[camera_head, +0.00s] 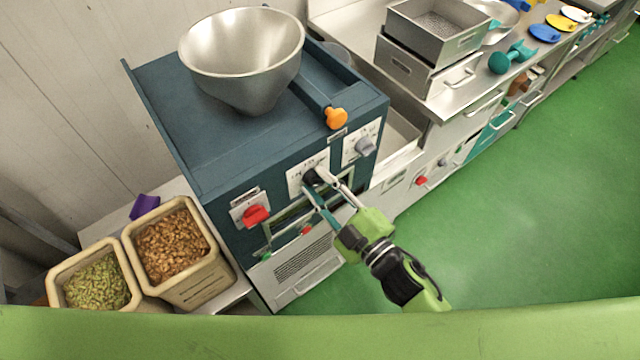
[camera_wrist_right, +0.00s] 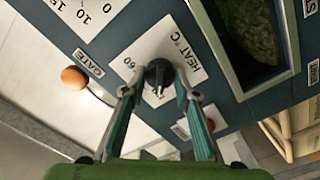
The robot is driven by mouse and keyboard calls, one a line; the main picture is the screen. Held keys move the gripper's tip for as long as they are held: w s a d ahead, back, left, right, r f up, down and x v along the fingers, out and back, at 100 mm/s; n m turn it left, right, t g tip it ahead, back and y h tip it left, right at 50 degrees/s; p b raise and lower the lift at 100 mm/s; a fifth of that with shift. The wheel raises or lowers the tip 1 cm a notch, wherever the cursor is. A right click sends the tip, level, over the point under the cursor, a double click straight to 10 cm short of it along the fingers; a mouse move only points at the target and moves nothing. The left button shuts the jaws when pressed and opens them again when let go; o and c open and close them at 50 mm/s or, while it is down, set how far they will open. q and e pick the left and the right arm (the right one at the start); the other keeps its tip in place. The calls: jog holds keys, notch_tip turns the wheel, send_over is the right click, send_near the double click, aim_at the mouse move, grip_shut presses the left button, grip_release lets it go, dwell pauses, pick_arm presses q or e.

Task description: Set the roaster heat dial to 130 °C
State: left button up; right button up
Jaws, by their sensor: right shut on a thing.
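The roaster (camera_head: 215,165) is a dark teal box with a control front. Its heat dial (camera_head: 311,177) is a black knob on a white plate. In the right wrist view the dial (camera_wrist_right: 158,74) sits on a plate marked "HEAT °C" (camera_wrist_right: 187,52), with "60" legible. A white mark shows at the knob's lower edge; the other numbers are partly hidden, so I cannot read the setting. My right gripper (camera_wrist_right: 156,88) is shut on the dial, one finger on each side. It also shows in the head view (camera_head: 325,186). My left gripper is out of view.
A steel hopper (camera_head: 243,55) tops the roaster. A steel counter (camera_head: 465,95) runs right; the green floor (camera_head: 520,200) is clear.

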dwell(0.4)
jog(key=o, duration=1.1)
jog(key=v, duration=1.2)
